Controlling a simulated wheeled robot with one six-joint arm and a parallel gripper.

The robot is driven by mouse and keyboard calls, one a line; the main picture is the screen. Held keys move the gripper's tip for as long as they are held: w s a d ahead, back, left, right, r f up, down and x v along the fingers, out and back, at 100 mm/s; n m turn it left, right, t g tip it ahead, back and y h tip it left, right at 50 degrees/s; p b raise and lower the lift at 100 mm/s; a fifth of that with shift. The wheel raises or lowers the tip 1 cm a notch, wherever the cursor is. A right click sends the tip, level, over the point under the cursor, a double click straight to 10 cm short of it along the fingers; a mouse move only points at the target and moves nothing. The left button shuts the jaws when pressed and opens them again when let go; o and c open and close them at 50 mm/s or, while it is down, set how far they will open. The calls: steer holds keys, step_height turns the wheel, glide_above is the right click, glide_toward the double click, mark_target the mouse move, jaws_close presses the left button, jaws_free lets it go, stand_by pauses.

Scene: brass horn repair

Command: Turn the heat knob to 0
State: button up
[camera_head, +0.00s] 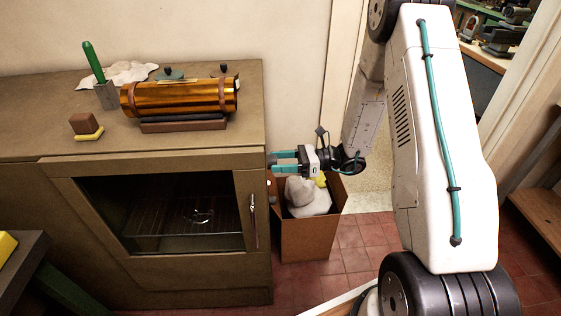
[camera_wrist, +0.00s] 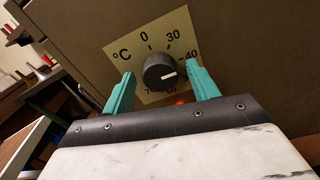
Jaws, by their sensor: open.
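The heat knob (camera_wrist: 158,70) is a round black knob on a pale yellow dial plate (camera_wrist: 185,28) marked °C, 0, 30, 40 and further numbers. Its white line points to the right, near and a little past the 40 mark; the nearby numbers are partly hidden. The 0 mark is at the plate's top. My gripper (camera_head: 271,161) is open, its teal fingers one on each side of the knob in the wrist view. I cannot tell whether they touch it. In the head view it points left at the side of the oven cabinet (camera_head: 160,245); the knob is hidden there.
A cardboard box (camera_head: 309,236) with crumpled white stuff stands just below my gripper. The oven door's handle (camera_head: 253,220) is on the cabinet's front. A brass cylinder (camera_head: 180,97) lies on top. A small red light (camera_wrist: 180,102) glows below the knob.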

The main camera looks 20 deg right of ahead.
steer(key=c, duration=1)
steer(key=shift+n, duration=9)
